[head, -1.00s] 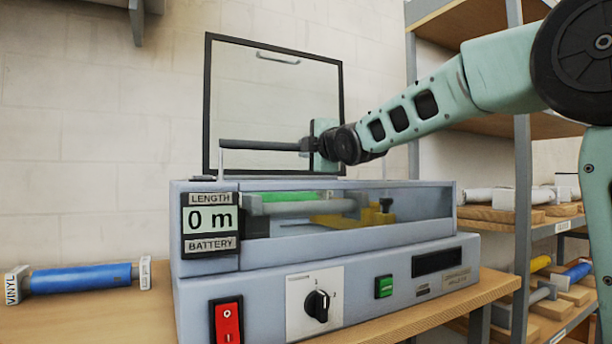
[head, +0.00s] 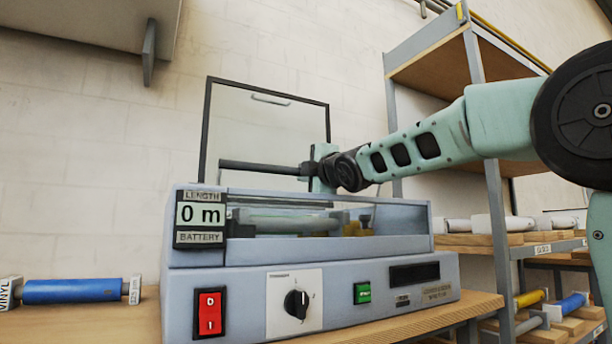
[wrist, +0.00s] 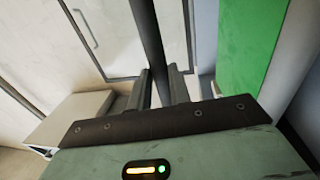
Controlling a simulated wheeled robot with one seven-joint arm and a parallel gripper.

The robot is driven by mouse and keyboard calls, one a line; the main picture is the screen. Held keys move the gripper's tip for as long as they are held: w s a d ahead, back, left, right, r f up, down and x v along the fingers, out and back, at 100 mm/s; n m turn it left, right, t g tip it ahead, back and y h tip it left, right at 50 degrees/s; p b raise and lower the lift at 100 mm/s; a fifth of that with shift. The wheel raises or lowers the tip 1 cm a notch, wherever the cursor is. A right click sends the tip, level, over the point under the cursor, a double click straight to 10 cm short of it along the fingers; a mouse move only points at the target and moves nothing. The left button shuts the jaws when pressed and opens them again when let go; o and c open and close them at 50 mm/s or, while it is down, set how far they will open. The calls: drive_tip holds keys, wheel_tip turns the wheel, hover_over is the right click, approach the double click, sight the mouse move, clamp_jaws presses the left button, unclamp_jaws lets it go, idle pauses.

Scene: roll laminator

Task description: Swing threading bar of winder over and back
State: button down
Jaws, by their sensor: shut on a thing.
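The threading bar (head: 255,167) is a dark rod lying roughly level above the back of the laminator (head: 330,265), in front of the raised clear lid (head: 265,128). My gripper (head: 308,169) is shut on its right end. In the wrist view the bar (wrist: 150,45) runs away from between the two dark fingers (wrist: 160,85). A thin upright at the bar's left end shows in the head view. The display (head: 201,215) reads 0 m. Inside the machine, a grey roller (head: 290,221) shows behind the front window. The far end of the bar is out of the wrist view.
A blue vinyl roll (head: 75,291) lies on the wooden bench left of the machine. A shelf rack (head: 490,150) with rolls stands at the right. A green surface (wrist: 252,50) is close beside the fingers in the wrist view.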

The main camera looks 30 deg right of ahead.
drive_tip(key=shift+w+f, duration=0.15)
drive_tip(key=shift+f, duration=0.7)
drive_tip(key=c, duration=1.6)
unclamp_jaws()
drive_tip(key=o, duration=0.3)
drive_tip(key=shift+w, duration=0.1)
drive_tip(key=shift+r, duration=0.1)
